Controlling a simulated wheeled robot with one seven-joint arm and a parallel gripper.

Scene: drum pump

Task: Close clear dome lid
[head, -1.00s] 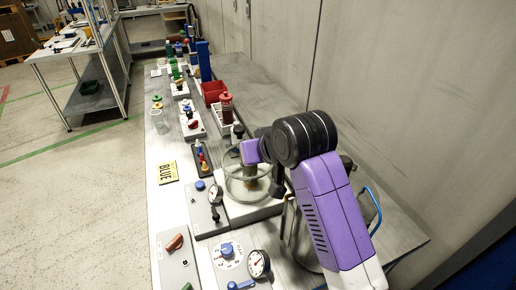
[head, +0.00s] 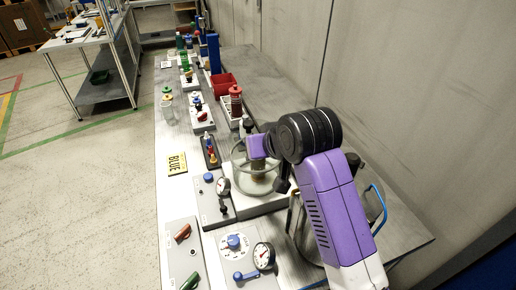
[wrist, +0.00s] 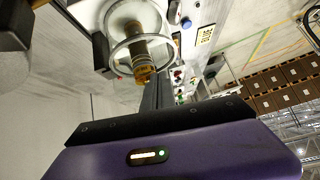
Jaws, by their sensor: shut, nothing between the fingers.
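The clear dome lid (head: 237,160) is on the white-based unit beside my arm in the head view. Its round rim also shows in the wrist view (wrist: 118,56), around a brown-gold cylinder (wrist: 142,62). The rim looks offset from the pale round seat (wrist: 108,12); I cannot tell its exact tilt. My gripper (wrist: 158,78) is shut and empty, with its dark fingers pointing toward the rim and cylinder. I cannot tell whether they touch the rim. In the head view my purple wrist covers part of the dome, and the fingertips are hidden.
A red bin (head: 224,85) and bottles stand farther back. The grey wall bounds the right side.

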